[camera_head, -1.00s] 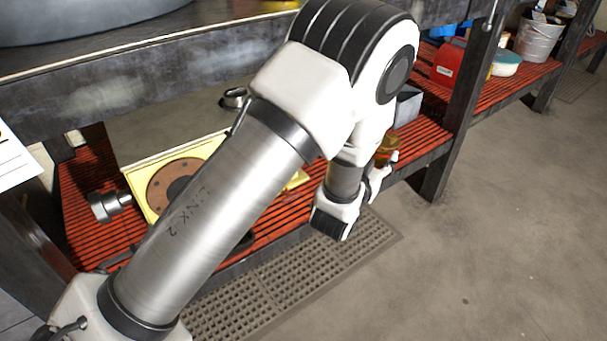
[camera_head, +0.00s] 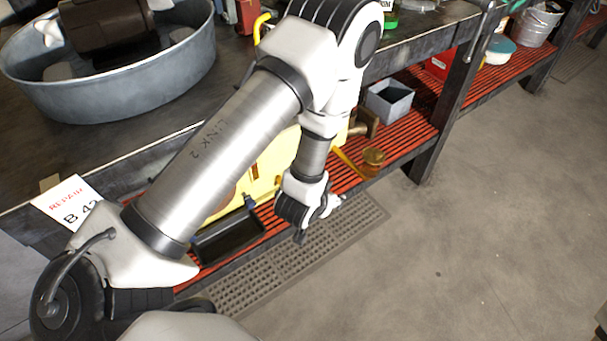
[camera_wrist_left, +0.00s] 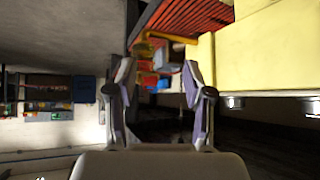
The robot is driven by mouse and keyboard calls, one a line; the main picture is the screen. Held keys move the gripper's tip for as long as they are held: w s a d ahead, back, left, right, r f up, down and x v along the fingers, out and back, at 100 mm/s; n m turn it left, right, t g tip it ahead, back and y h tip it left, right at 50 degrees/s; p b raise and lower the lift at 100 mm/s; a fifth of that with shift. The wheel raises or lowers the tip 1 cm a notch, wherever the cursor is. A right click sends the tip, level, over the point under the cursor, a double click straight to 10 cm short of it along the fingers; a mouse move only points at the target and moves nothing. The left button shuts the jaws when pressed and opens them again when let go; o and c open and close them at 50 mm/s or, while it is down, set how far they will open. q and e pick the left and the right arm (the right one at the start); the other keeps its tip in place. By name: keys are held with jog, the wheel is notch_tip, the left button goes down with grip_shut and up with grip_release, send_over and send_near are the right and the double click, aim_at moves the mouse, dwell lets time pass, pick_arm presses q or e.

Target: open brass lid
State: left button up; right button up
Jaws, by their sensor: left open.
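In the left wrist view the brass piece (camera_wrist_left: 144,49) shows beyond my open, empty left gripper (camera_wrist_left: 158,75), nearer the left finger. My right gripper is not in view.
A yellow housing (camera_head: 275,165) stands on the red shelf (camera_head: 405,143) behind my arm. A grey open box (camera_head: 390,101) sits behind the brass cup. The workbench above holds a large round metal tub (camera_head: 150,92).

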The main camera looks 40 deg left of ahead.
pick_arm(q)
jog(key=s+r+g+p, duration=0.3)
jog(key=s+r+p, duration=0.1)
jog(key=s+p, duration=0.5)
jog(key=shift+s+a+g, duration=0.3)
jog(key=shift+a+g, duration=0.05)
jog(key=shift+g, duration=0.05)
jog(key=shift+r, duration=0.1)
